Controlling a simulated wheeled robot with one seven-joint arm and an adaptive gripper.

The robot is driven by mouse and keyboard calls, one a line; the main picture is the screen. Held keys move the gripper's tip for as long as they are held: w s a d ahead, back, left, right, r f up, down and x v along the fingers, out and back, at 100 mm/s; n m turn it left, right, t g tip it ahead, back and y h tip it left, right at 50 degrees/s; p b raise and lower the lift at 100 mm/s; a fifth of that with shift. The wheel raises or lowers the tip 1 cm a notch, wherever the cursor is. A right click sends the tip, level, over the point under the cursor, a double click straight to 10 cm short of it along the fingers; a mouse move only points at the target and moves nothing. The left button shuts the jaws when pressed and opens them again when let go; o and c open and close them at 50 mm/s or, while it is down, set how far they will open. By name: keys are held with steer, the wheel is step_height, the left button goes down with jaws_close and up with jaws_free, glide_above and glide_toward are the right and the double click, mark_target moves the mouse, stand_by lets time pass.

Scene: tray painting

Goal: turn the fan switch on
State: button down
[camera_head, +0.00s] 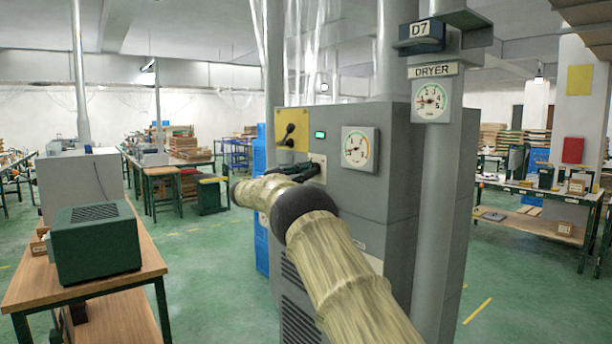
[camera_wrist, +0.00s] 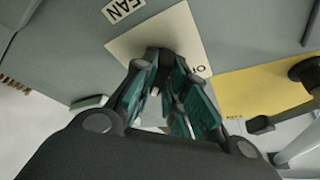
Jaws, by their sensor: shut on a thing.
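The fan switch's pale plate (camera_wrist: 188,32) is on the grey cabinet, beside a label reading FAN (camera_wrist: 122,9). My gripper (camera_wrist: 162,70) is at this plate, its fingers closed around the dark switch knob (camera_wrist: 158,53). Part of a marking like an "O" shows by the right finger. The fingers hide much of the knob, so I cannot tell its setting. In the head view the plate (camera_head: 319,166) is on the cabinet front, and my gripper (camera_head: 288,172) reaches it, partly behind my arm.
A yellow panel with dark levers (camera_head: 283,143) is up and left of the switch; it also shows in the wrist view (camera_wrist: 262,90). A green display (camera_head: 320,134) and a gauge (camera_head: 359,149) are close by. A bench with a green box (camera_head: 97,243) stands at left.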

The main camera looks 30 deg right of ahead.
steer(key=shift+f, duration=0.15)
steer(key=c, duration=1.4)
jaws_free()
steer(key=shift+c, duration=0.2)
steer(key=shift+a, duration=0.1)
steer(key=v, duration=1.1)
steer(key=shift+w+a, duration=0.15)
steer(key=shift+a, duration=0.25)
